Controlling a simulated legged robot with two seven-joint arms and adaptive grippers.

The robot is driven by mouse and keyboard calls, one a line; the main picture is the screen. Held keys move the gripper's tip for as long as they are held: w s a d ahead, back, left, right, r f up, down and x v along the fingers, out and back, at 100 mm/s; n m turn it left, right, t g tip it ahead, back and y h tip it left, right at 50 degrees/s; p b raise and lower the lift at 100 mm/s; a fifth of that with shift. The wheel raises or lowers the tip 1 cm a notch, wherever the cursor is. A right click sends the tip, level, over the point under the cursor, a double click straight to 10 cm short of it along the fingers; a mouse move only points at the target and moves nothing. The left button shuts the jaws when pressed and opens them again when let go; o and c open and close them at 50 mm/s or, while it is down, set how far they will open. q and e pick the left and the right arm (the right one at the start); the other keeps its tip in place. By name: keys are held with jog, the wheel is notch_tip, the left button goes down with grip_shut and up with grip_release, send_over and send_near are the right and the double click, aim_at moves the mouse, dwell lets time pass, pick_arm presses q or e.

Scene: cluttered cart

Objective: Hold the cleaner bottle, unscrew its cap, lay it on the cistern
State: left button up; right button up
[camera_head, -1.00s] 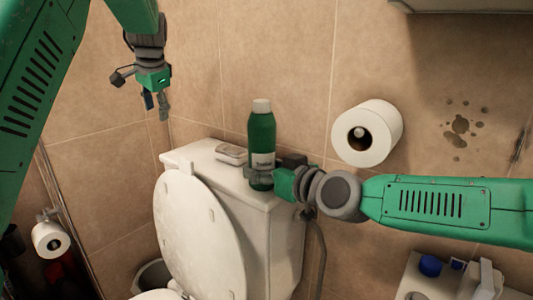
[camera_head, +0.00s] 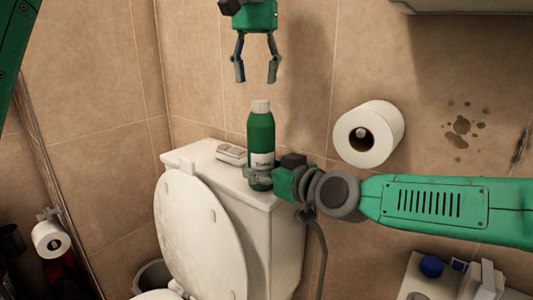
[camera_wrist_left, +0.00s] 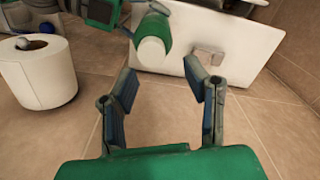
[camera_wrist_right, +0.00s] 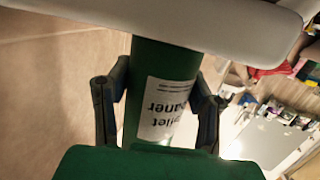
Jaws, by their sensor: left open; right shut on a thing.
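The green cleaner bottle (camera_head: 261,138) with its white cap (camera_head: 260,106) stands upright on the right part of the white cistern (camera_head: 282,200). My right gripper (camera_head: 259,177) is shut around the lower part of the bottle; the right wrist view shows its fingers on either side of the labelled bottle (camera_wrist_right: 165,100). My left gripper (camera_head: 257,72) is open and empty, fingers pointing down, above the cap and apart from it. In the left wrist view the cap (camera_wrist_left: 151,52) lies beyond the open fingertips (camera_wrist_left: 163,85).
A small light box (camera_head: 231,153) lies on the cistern left of the bottle. The raised toilet lid (camera_head: 200,240) stands before the cistern. A toilet roll (camera_head: 367,133) hangs on the tiled wall at right. Air around the cap is clear.

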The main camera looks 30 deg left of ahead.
aim_at(257, 100)
pick_arm(q)
notch_tip(257, 100, down, 5)
jog(key=shift+d+f, duration=0.1)
jog(key=shift+d, duration=0.05)
jog(key=shift+f, duration=0.15)
jog(key=shift+a, duration=0.2)
grip_shut()
jog(key=shift+d, duration=0.15)
